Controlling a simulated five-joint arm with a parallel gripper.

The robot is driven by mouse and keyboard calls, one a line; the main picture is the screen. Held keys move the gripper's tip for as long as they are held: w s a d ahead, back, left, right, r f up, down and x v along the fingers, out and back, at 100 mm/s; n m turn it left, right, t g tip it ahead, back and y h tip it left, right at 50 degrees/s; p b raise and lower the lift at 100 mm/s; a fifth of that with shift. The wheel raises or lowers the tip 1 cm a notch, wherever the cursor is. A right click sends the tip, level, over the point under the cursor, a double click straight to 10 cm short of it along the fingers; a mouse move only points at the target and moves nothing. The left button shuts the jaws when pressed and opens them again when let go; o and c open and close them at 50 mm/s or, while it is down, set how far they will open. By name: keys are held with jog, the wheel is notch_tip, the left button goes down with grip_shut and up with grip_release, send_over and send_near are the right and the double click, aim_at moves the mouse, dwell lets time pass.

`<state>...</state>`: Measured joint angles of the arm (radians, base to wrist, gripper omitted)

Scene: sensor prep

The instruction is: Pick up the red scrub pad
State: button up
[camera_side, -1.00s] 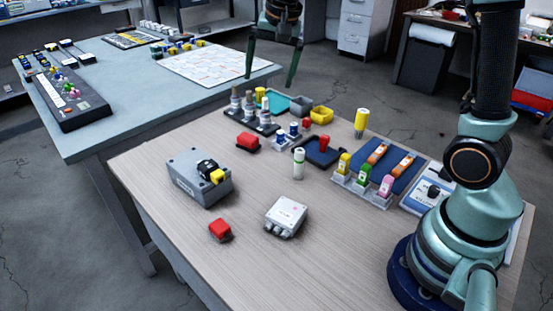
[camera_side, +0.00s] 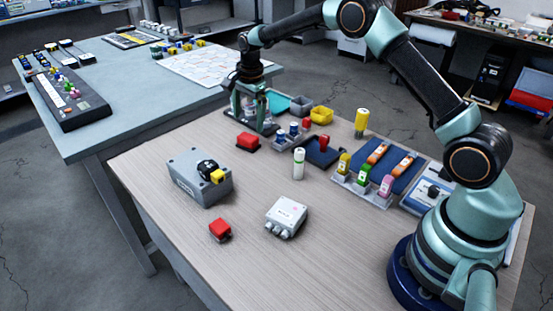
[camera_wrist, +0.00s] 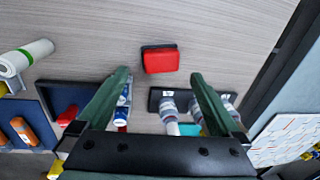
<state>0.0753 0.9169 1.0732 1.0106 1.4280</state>
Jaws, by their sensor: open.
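A red pad on a dark base (camera_side: 247,141) lies on the wooden table, left of the middle. In the wrist view the red pad (camera_wrist: 160,60) lies flat just beyond my fingertips, between their lines, with its dark edge showing. A second, smaller red block (camera_side: 220,229) lies near the table's front left; I cannot tell for sure which one is the scrub pad. My gripper (camera_side: 251,127) is open and points down at the rack behind the first red pad. In the wrist view my gripper (camera_wrist: 158,76) has its two green fingers apart with no pad between them.
A dark rack with bottles (camera_wrist: 168,103) is under and between my fingers. A grey box with a black knob (camera_side: 199,178) and a white junction box (camera_side: 287,216) stand nearer. A blue tray (camera_side: 322,152) is to the right.

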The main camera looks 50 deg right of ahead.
aim_at(248, 137)
jog(key=shift+w+d+f, duration=0.1)
jog(key=shift+w+f, duration=0.1)
jog(key=shift+f, duration=0.95)
jog(key=shift+w+d+f, duration=0.1)
jog(key=shift+w+f, duration=0.15)
jog(key=shift+f, duration=0.95)
jog(key=shift+w+d+f, duration=0.1)
jog(key=shift+w+f, duration=0.1)
jog(key=shift+f, duration=0.95)
jog(key=c, duration=1.2)
